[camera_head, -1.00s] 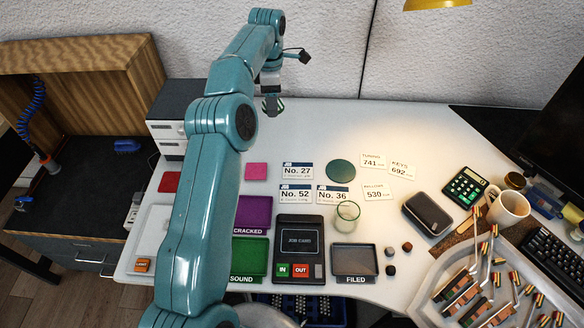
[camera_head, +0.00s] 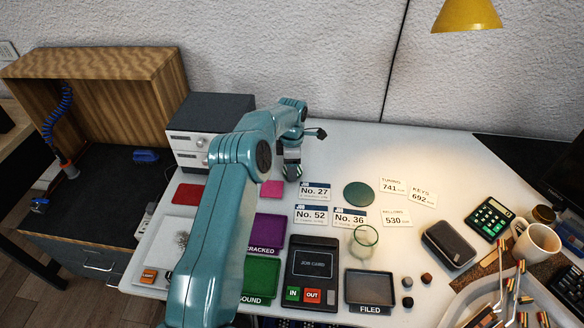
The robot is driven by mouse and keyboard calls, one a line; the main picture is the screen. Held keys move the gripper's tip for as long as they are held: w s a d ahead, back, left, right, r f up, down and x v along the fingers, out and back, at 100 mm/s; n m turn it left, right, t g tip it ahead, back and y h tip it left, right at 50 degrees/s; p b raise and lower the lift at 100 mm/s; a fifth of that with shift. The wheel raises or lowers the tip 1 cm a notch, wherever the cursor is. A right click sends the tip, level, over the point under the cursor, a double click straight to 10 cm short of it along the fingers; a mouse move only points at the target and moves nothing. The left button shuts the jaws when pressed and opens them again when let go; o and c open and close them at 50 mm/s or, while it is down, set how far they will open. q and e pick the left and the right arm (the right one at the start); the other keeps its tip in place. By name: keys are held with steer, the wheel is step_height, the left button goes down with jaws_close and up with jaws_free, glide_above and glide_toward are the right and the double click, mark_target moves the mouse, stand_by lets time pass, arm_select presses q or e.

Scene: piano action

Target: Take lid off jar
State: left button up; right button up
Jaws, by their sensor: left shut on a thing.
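The clear glass jar (camera_head: 365,240) stands on the white table, right of the number cards, and its round rim looks open. A flat dark green disc (camera_head: 358,194) lies behind it. My left gripper (camera_head: 291,172) is left of the jar, near the pink square and behind the No. 27 card. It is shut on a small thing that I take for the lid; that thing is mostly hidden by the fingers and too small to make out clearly. My right gripper is not in view.
The job card device (camera_head: 313,265) and FILED tray (camera_head: 370,288) stand in front of the jar. A dark case (camera_head: 449,244), calculator (camera_head: 490,217) and mug (camera_head: 536,246) are to the right. A grey drawer unit (camera_head: 203,130) stands at the back left.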

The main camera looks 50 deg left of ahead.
arm_select(q)
steer(key=shift+f, duration=0.55)
steer(key=shift+f, duration=0.15)
steer(key=o, duration=1.2)
step_height(320, 180, up, 12)
steer(key=shift+r, duration=0.25)
